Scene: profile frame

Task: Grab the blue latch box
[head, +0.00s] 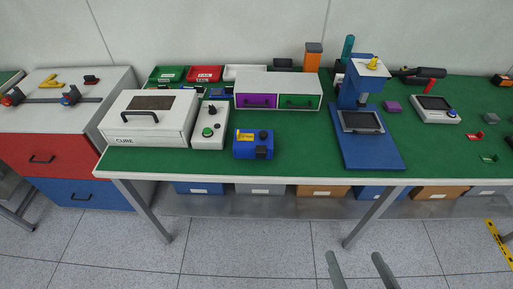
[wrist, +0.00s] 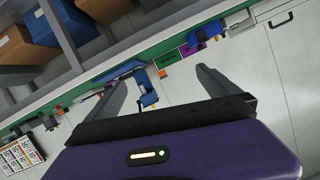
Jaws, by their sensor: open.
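The blue latch box (head: 253,145) sits near the front edge of the green-topped workbench (head: 290,160), left of centre in the head view. It is a small blue box with a yellow label on top and a dark latch on its front. My gripper (head: 356,262) is low in the head view, in front of the bench and to the right of the box, well apart from it. Its two fingers are spread with nothing between them. My gripper (wrist: 168,85) also shows open and empty in the wrist view. I cannot tell which blue thing there is the latch box.
Left of the box stand a white control box (head: 209,133) and a white CURE case (head: 150,118). Behind it is a white drawer unit (head: 278,85). A blue press stand (head: 362,130) is to the right. Bare bench lies between box and press.

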